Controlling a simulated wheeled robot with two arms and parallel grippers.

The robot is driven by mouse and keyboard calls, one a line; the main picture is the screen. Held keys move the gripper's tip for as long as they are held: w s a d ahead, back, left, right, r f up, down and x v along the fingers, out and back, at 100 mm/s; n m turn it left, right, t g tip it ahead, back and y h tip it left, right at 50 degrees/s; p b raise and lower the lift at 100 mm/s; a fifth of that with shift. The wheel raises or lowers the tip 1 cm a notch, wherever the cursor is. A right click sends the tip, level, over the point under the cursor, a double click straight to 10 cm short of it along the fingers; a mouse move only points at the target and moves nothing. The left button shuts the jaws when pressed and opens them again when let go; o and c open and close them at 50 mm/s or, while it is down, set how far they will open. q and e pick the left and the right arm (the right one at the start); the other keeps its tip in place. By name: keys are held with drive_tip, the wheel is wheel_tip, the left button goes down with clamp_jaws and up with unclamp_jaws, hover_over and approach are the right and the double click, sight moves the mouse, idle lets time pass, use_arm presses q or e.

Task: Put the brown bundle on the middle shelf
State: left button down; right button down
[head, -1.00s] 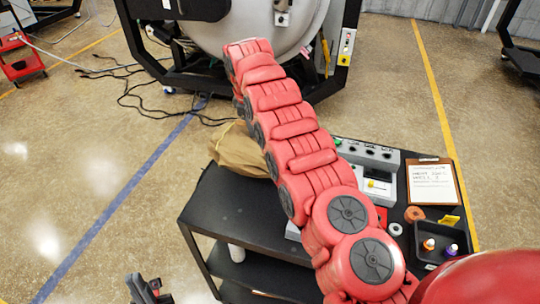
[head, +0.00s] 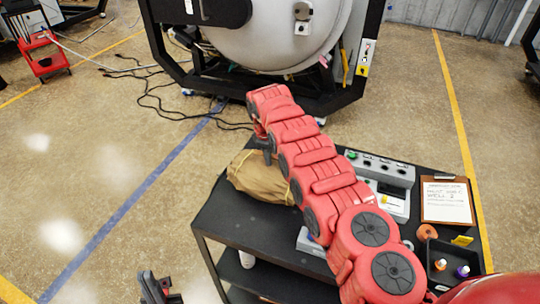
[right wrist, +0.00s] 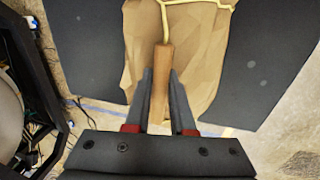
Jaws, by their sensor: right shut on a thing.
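The brown bundle (head: 262,178), wrapped and tied with yellow string, is at the far left end of the black cart's top (head: 240,222). In the right wrist view the bundle (right wrist: 200,65) has a wooden handle toward me. My right gripper (right wrist: 162,78) has its two fingers on either side of this handle and is shut on it. A lower shelf (head: 262,275) of the cart shows under the top, partly hidden. My left gripper (head: 157,290) is at the bottom edge, left of the cart, apart from it; its opening is unclear.
The cart top also holds a grey control box (head: 385,168), a clipboard (head: 446,202), an orange ring (head: 426,232) and a black tray (head: 437,282) with small bottles. The furnace (head: 290,40) stands behind.

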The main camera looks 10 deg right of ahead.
drive_tip(key=c, duration=0.8)
unclamp_jaws()
drive_tip(key=shift+o, duration=0.2)
drive_tip(key=shift+r, duration=0.15)
